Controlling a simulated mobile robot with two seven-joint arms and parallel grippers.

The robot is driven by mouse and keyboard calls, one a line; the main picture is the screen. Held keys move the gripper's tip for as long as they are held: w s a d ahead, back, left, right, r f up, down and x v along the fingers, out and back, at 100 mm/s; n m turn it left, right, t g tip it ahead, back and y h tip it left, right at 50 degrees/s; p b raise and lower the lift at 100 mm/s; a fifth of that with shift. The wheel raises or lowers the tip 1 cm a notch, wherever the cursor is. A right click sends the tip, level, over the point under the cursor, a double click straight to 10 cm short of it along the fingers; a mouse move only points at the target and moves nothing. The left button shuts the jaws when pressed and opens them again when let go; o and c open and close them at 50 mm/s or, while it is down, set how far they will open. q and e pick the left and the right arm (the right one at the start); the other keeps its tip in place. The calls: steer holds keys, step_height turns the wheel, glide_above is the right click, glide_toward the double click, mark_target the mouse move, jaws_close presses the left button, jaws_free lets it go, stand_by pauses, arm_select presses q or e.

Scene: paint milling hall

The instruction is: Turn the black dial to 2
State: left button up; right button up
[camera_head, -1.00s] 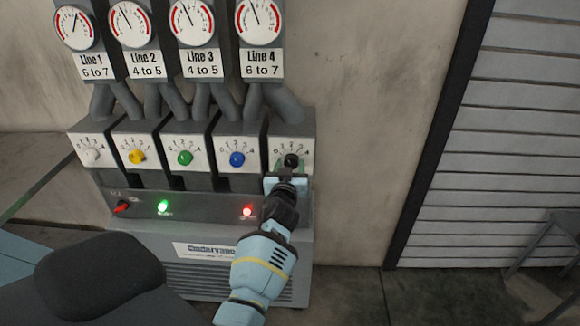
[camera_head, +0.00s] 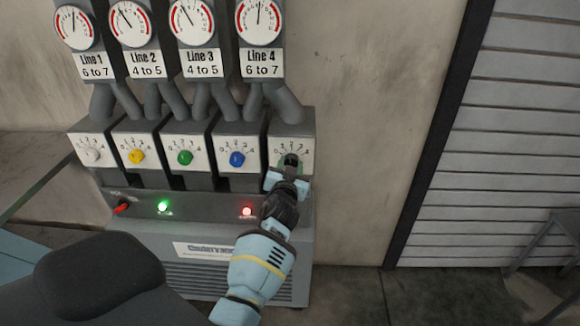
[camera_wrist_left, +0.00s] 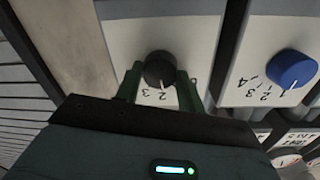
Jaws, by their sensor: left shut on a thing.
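The black dial (camera_head: 291,160) is on the white scale plate at the right end of the row, under the Line 4 gauge. My left gripper (camera_head: 289,170) is at it, its fingers on either side of the knob. The left wrist view shows the black dial (camera_wrist_left: 160,70) between two green fingers (camera_wrist_left: 159,84), upside down. Its white mark points down at about the numeral 2; part of the scale is hidden by the fingers. My right gripper is not in view.
White (camera_head: 93,155), yellow (camera_head: 136,156), green (camera_head: 185,157) and blue (camera_head: 237,159) dials stand to the left. Below are a red switch (camera_head: 122,207), a green lamp (camera_head: 163,206) and a red lamp (camera_head: 247,211). The Line 4 gauge (camera_head: 260,22) needle is nearly upright; its label reads 6 to 7.

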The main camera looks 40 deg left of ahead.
arm_select(q)
steer(key=shift+m, duration=1)
steer(key=shift+r, duration=0.1)
steer(key=o, duration=1)
steer(key=shift+c, duration=0.2)
steer(key=v, duration=0.7)
steer(key=shift+s+d, duration=0.15)
steer(key=shift+s, duration=0.15)
